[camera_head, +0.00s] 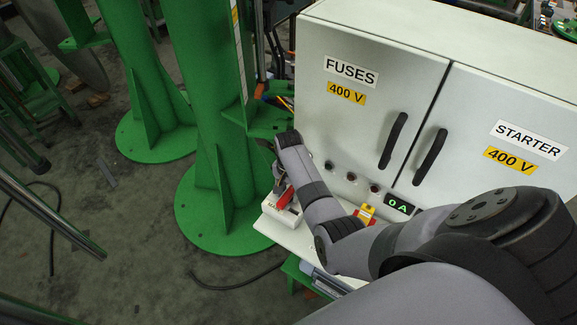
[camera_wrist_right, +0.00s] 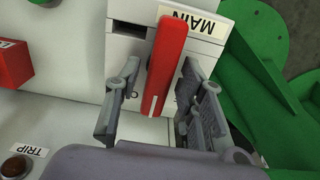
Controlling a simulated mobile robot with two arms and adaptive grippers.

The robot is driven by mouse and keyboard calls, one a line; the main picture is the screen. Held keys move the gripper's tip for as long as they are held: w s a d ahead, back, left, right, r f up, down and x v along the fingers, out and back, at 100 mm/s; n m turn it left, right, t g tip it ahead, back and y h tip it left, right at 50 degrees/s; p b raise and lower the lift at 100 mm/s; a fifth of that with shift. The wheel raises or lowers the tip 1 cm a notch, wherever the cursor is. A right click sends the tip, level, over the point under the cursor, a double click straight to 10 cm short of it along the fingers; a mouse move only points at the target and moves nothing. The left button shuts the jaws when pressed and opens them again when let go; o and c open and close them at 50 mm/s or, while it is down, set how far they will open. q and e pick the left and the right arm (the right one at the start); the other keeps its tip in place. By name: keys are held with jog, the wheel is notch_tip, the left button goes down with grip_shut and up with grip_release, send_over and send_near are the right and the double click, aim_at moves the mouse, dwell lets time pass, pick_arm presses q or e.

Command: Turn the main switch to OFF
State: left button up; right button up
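The main switch has a red handle (camera_wrist_right: 170,55) with a white line at its lower end, mounted on a white block with an upside-down MAIN label (camera_wrist_right: 188,22) in the right wrist view. In the head view the red handle (camera_head: 285,198) shows at the left end of the cabinet's ledge. My right gripper (camera_wrist_right: 158,90) is open, with one finger on each side of the handle and a visible gap on both sides. Position markings on the block are mostly hidden. In the head view my right gripper (camera_head: 279,176) is partly hidden by its arm. My left gripper is not in view.
The grey cabinet (camera_head: 400,60) has FUSES and STARTER doors with black handles. A lit display (camera_head: 399,204) reads 0 A. A red and yellow button (camera_head: 365,212) sits near my arm. A green column (camera_head: 210,120) stands close to the left of the switch.

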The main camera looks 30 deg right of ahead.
grip_shut()
dwell(0.4)
jog(key=n+p, duration=0.2)
jog(key=n, duration=0.1)
jog(key=shift+r, duration=0.15)
jog(key=n+p, duration=0.2)
jog(key=n, duration=0.2)
jog(key=shift+n+p, duration=0.3)
jog(key=shift+n, duration=0.1)
jog(key=n+p, duration=0.1)
jog(key=n, duration=0.9)
jog(key=shift+p, duration=0.35)
jog(key=shift+n, duration=0.3)
